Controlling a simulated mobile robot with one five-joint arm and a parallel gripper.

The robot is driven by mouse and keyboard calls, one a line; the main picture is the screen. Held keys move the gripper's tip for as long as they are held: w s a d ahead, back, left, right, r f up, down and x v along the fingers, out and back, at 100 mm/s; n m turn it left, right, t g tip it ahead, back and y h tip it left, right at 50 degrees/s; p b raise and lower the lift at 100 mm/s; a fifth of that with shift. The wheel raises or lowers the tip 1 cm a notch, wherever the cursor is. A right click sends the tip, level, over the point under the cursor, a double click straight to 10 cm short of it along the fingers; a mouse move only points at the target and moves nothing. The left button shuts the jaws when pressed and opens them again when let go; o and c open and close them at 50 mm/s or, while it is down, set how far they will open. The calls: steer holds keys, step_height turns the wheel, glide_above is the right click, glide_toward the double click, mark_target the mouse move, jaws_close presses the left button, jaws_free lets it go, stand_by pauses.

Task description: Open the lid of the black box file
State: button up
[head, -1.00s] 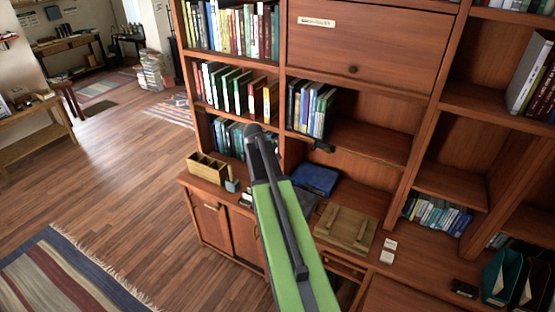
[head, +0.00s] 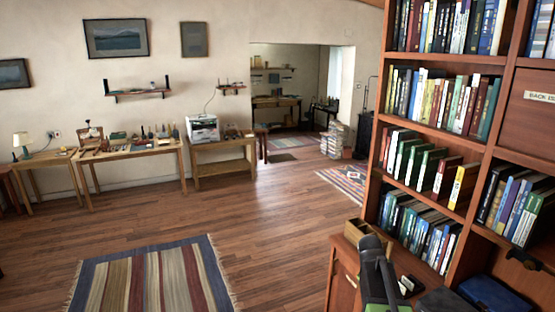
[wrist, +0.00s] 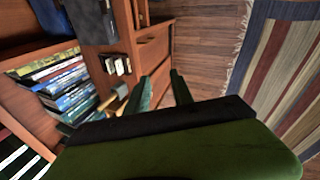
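A dark, flat box that looks like the black box file (head: 445,301) lies on the cabinet top at the bottom right of the head view, cut off by the frame edge. A dark grey surface (wrist: 92,22), probably the same box, shows at the top left of the wrist view; its lid state cannot be told. My gripper (wrist: 160,76) shows two green fingers standing apart with nothing between them, over the cabinet's front edge and floor. It is clear of the dark box. In the head view my arm hides the gripper's fingertips.
A blue box (head: 490,293) lies right of the dark box. Small white-faced items (wrist: 118,65) and a wooden organiser (head: 357,232) stand on the cabinet top. Shelves of books (head: 420,228) rise behind. A striped rug (head: 155,280) and open wooden floor lie left.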

steer(key=s+a+f+y+b, duration=0.2)
steer(key=s+a+f+b, duration=0.35)
steer(key=a+f, duration=0.5)
steer(key=s+a+f+m+g+y+b, duration=0.1)
steer(key=s+a+m+g, duration=0.1)
steer(key=s+a+m, duration=0.4)
steer(key=s+a, duration=0.2)
steer(key=s, duration=0.1)
steer(key=shift+s+f+m+g+y, duration=0.25)
steer(key=shift+s+m+g+y, duration=0.05)
steer(key=shift+g, duration=0.1)
jaws_close()
steer(key=shift+w+a, duration=0.1)
